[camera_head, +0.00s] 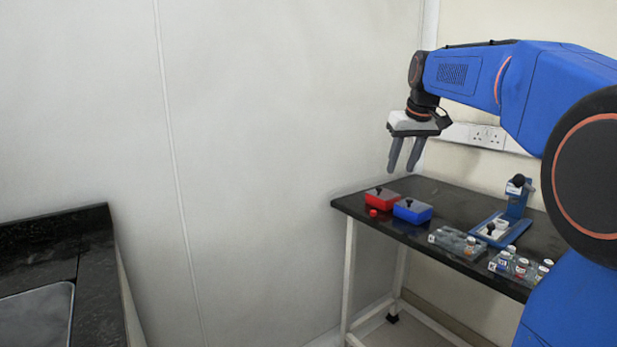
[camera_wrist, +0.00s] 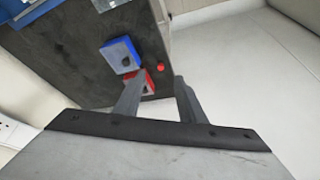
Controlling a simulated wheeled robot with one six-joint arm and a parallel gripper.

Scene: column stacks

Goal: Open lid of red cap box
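The red box (camera_head: 382,196) stands on the black table near its left end, with a dark knob on top. A small red cap (camera_head: 373,213) lies on the table just in front of it. In the wrist view the red box (camera_wrist: 148,82) is partly hidden behind one finger, and the red cap (camera_wrist: 160,65) shows beside it. My gripper (camera_head: 402,172) hangs above the table, over and slightly right of the red box, pointing down. Its fingers (camera_wrist: 158,88) are apart with nothing between them. The red box's lid appears to be on.
A blue box (camera_head: 412,211) with a dark knob stands right beside the red box. Further right are clear racks with vials (camera_head: 458,243) and a blue device (camera_head: 518,195). The table's left edge is close to the red box. A counter with a sink (camera_head: 40,315) is far left.

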